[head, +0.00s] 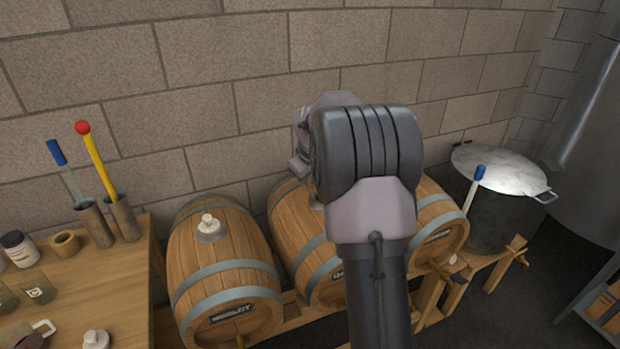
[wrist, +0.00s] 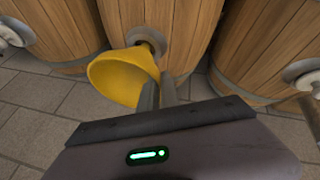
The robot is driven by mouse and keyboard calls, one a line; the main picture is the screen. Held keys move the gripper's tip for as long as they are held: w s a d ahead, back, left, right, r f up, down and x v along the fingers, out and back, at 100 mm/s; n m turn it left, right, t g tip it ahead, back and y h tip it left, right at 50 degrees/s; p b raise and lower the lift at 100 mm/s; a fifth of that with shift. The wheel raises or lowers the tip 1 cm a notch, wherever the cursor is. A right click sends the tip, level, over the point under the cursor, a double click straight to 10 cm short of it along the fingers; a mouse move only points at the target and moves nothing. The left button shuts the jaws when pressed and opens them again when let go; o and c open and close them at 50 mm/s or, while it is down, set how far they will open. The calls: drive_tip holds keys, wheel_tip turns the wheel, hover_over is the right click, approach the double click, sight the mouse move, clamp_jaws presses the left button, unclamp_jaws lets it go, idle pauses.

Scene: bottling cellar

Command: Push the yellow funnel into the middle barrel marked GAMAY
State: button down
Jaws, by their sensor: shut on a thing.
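The yellow funnel (wrist: 118,76) is in the wrist view, its wide mouth towards the lower left and its narrow side by the bung hole (wrist: 150,37) of the middle barrel (wrist: 188,22). I cannot tell whether the spout is inside the hole. My gripper (wrist: 159,90) is shut on the funnel at its rim side. In the head view the middle barrel (head: 291,222) is partly behind my arm; only the start of its label (head: 337,275) shows. The funnel and gripper tips are hidden there by my arm.
The MERLOT barrel (head: 215,262), with a white bung (head: 208,226), lies to the left. Another barrel (head: 438,215) lies to the right, beside a lidded pot (head: 490,215). A wooden table (head: 115,280) with tools and jars is at the far left. A brick wall stands behind.

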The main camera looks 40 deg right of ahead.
drive_tip(key=shift+f+b, duration=0.6)
drive_tip(key=shift+f, duration=0.55)
drive_tip(key=c, duration=1)
unclamp_jaws()
drive_tip(key=shift+c, duration=0.2)
wheel_tip(320, 180, up, 8)
drive_tip(key=p, duration=0.7)
